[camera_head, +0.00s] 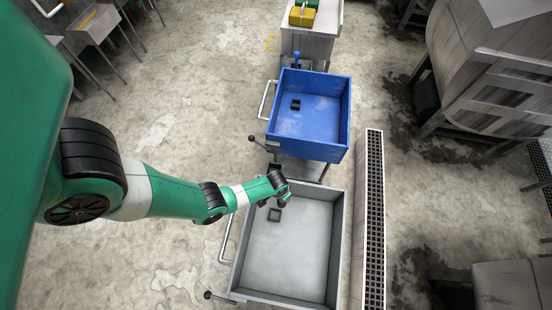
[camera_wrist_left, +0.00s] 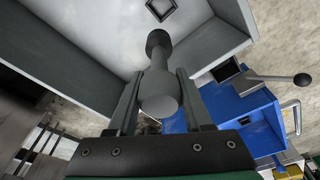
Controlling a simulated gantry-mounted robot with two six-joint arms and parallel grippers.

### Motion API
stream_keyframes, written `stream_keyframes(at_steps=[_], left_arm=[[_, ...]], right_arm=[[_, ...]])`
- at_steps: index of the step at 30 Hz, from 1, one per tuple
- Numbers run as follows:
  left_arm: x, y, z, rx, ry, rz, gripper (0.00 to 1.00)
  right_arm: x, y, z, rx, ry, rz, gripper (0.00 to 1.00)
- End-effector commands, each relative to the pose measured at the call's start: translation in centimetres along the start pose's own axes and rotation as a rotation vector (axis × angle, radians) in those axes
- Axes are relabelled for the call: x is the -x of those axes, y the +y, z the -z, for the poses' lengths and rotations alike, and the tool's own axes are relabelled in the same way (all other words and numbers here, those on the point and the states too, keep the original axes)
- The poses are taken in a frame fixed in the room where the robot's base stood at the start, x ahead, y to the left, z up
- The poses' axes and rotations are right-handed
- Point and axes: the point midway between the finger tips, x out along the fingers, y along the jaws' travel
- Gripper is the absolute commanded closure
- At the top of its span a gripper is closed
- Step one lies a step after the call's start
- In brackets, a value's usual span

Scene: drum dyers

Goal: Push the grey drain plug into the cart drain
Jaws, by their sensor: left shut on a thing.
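The grey drain plug (camera_wrist_left: 158,95) is between the fingers of my left gripper (camera_wrist_left: 160,102), which is shut on it. Its round grey head faces the camera, and a stem leads to a dark, wider end pointing into the grey cart. The grey cart (camera_head: 290,255) has a dark square drain (camera_head: 274,215) in its floor near the far left corner; the drain also shows at the top of the left wrist view (camera_wrist_left: 161,8). In the head view my left gripper (camera_head: 275,199) is over that corner, just beyond the drain. The plug is apart from the drain. My right gripper is out of view.
A blue cart (camera_head: 333,145) with its own square drain (camera_head: 295,105) stands just beyond the grey cart. A further cart with yellow and green items (camera_head: 302,16) is behind it. A floor grate (camera_head: 375,220) runs along the right. The grey cart's floor is otherwise clear.

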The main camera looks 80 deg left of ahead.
Motion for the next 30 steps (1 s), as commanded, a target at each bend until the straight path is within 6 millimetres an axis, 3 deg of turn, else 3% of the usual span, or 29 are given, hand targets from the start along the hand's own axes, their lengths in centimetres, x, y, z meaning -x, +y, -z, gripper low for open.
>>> stream_keyframes(at_steps=[1,9,12,15,19,23,30], left_arm=[[-1.5,0.8,-2.2,0.005,-0.001,0.000,1.00],[-3.8,2.3,-13.1,-0.057,-0.002,-0.012,1.00],[-4.0,2.1,-16.1,-0.111,-0.007,-0.018,1.00],[-3.9,1.8,-17.7,-0.147,-0.011,-0.021,1.00],[-3.7,1.7,-18.1,-0.159,-0.011,-0.022,1.00],[-4.5,1.6,-17.2,-0.151,-0.011,-0.022,1.00],[-8.6,0.5,-11.4,-0.147,-0.009,-0.021,1.00]], right_arm=[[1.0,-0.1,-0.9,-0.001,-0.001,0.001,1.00],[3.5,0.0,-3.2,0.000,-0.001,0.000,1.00],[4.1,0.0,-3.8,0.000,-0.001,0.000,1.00],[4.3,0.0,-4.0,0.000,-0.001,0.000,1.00],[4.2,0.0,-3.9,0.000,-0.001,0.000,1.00],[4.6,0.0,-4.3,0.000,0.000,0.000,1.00],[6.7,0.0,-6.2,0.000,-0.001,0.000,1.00]])
